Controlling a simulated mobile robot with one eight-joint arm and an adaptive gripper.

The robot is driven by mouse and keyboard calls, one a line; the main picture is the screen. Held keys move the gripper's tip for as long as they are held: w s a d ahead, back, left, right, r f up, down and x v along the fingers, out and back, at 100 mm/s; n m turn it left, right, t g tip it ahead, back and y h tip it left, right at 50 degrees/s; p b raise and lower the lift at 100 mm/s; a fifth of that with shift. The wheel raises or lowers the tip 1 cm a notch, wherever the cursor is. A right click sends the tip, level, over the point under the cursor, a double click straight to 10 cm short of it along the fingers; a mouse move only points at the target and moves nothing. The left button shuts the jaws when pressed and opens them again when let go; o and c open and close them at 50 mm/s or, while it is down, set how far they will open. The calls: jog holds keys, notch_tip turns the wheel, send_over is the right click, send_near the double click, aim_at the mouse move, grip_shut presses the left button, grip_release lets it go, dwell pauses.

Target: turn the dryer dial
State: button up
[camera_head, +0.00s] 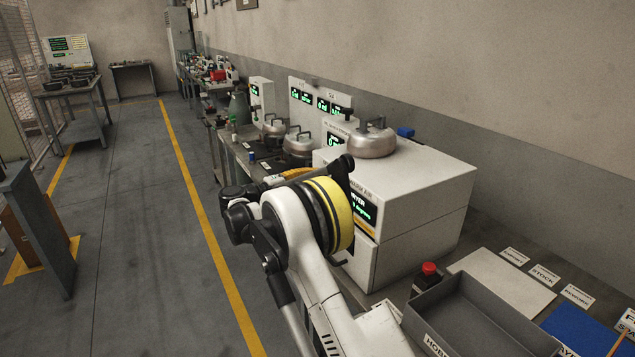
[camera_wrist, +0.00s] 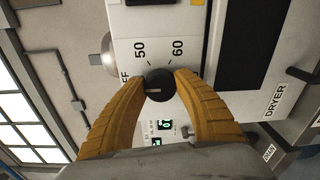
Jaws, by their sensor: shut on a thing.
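The dryer (camera_head: 412,197) is a white box on the bench in the head view, with a green readout on its front. In the wrist view its white front panel (camera_wrist: 124,48) carries the marks 50, 60 and a partly covered one ending in FF. The dark round dial (camera_wrist: 159,86) sits below these marks, with a pale pointer line on it. My gripper (camera_wrist: 160,82) has its two yellow fingers closed in on the dial from both sides.
A steel pot (camera_head: 371,141) stands on top of the dryer. A red-topped button box (camera_head: 428,278) and a grey tray (camera_head: 480,320) are on the bench to the right. More pots and instruments stand farther back. The floor aisle on the left is clear.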

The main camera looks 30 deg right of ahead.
dwell(0.5)
jog(key=o, duration=1.2)
jog(key=a, duration=1.2)
jog(key=shift+s+r, duration=0.15)
jog(key=shift+s, duration=0.15)
jog(key=shift+d+r, duration=0.1)
